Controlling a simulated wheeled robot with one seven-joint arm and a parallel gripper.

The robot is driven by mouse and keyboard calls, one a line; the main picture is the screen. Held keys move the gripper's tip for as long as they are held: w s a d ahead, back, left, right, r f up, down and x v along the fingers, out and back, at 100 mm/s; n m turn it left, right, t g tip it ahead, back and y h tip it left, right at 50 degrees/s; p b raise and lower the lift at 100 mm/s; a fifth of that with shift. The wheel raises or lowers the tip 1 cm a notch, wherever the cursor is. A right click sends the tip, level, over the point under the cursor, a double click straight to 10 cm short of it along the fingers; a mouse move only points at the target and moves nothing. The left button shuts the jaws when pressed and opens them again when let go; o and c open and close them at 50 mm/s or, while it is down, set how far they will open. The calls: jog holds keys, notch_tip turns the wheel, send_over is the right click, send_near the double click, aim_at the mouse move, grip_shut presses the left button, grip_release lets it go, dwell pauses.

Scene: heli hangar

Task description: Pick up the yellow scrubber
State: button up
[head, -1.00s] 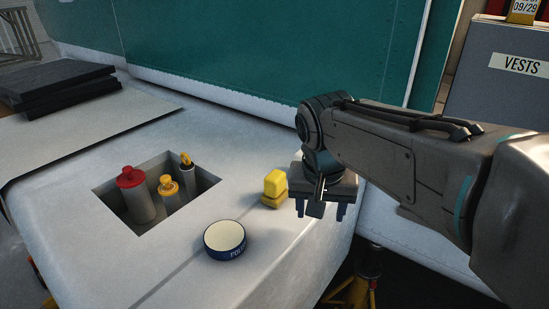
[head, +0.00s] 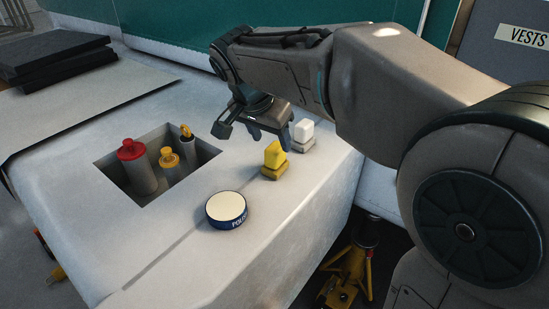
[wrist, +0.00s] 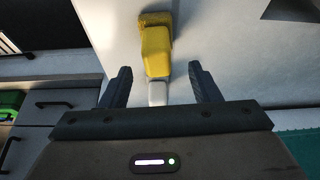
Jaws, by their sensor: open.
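The yellow scrubber (head: 273,160) stands on the white surface, with a yellow handle block on a darker yellow base. It also shows in the wrist view (wrist: 156,50), ahead of the fingertips near the middle. My gripper (head: 268,132) is open and empty above and behind the scrubber in the head view. In the wrist view my two fingers (wrist: 160,82) are apart, with a white block between them farther down. This is a white scrubber (head: 302,134), standing just behind and right of the yellow one. The gripper touches neither as far as I can tell.
A round blue-sided tin (head: 226,209) stands in front left of the scrubber. A square recess (head: 120,190) holds a red-topped bottle (head: 137,165) and two yellow-topped items. Dark flat slabs (head: 55,60) lie at the back left. The surface drops off at the right.

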aim_at(276, 145)
jog(key=shift+p+x, duration=0.75)
jog(key=shift+x, duration=2.25)
jog(key=shift+d+r, duration=0.1)
jog(key=shift+d, duration=0.1)
jog(key=c, duration=0.8)
jog(key=shift+c, duration=0.2)
jog(key=shift+w, duration=0.1)
jog(key=shift+r, duration=0.5)
notch_tip(276, 145, up, 3)
jog(key=shift+f+b, duration=0.2)
jog(key=shift+b, duration=0.3)
jog(key=s+d+r+b, duration=0.2)
jog(key=d+r, duration=0.5)
jog(key=d, duration=0.4)
jog(key=shift+s+d+r, duration=0.2)
jog(key=shift+s, duration=0.15)
jog(key=shift+o, duration=0.4)
